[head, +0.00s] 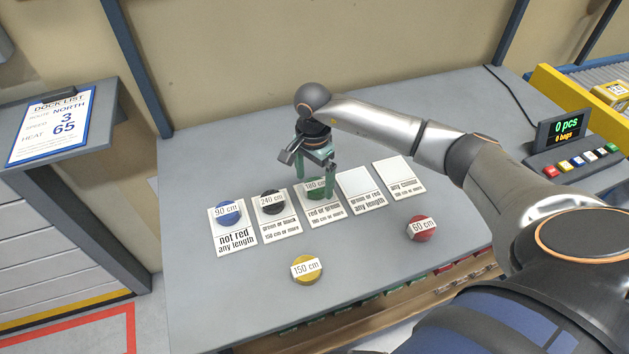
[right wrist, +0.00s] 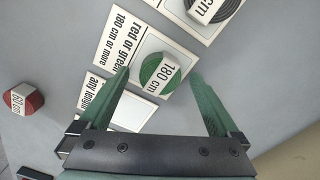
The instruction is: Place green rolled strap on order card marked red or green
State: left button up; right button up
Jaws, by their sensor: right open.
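The green rolled strap (head: 317,185), labelled 180 cm, lies on the order card (head: 325,212) marked "red or green, 180 cm or more", third from the left. It also shows in the right wrist view (right wrist: 163,73), on the same card (right wrist: 120,45). My right gripper (head: 315,188) is above that card with its fingers pointing down. In the right wrist view its two green fingers (right wrist: 163,85) are apart, one on each side of the strap, with gaps visible. My left gripper is not in view.
A blue strap (head: 228,212) and a black strap (head: 271,202) lie on the two left cards. The two right cards (head: 360,183) (head: 396,168) look empty. A yellow strap (head: 304,270) and a red strap (head: 421,228) lie on bare table in front. A button panel (head: 572,163) stands right.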

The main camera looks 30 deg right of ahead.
aim_at(314, 186)
notch_tip(314, 186, up, 11)
jog(key=shift+b, duration=0.4)
